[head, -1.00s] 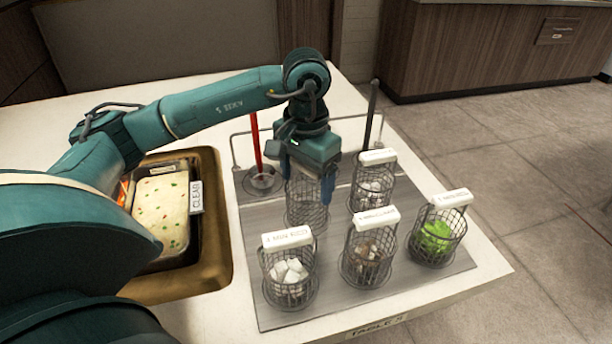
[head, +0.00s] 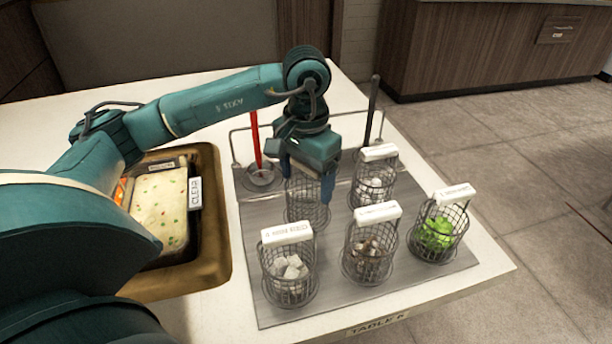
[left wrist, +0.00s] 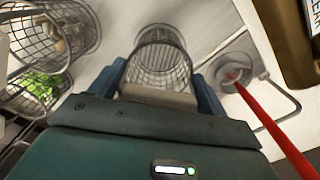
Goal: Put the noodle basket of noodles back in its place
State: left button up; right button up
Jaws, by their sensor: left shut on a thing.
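The noodle basket (head: 306,210) is a dark wire basket at the back left of the grey mat (head: 330,288). My left gripper (head: 307,180) is above it, shut on its pale handle block. In the left wrist view the handle (left wrist: 158,97) lies between the blue fingers, and the wire basket (left wrist: 162,55) hangs beyond it. I see no noodles in it; it looks empty. The basket is upright and at or very near the mat; I cannot tell if it touches. My right gripper is not in view.
Several labelled baskets stand close by: white cubes (head: 288,278), brown pieces (head: 368,255), green leaves (head: 437,235) and pale pieces (head: 374,187). A red-handled ladle (head: 256,140) rests in a round well behind. A soup pan (head: 222,240) is at left.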

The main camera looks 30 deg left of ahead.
pick_arm(q)
jog(key=o, duration=1.1)
jog(key=shift+f, duration=0.1)
jog(key=shift+r+p, duration=0.75)
jog(key=shift+r, duration=0.9)
notch_tip(320, 180, up, 8)
jog(key=p, duration=0.5)
jog(key=shift+f, duration=0.1)
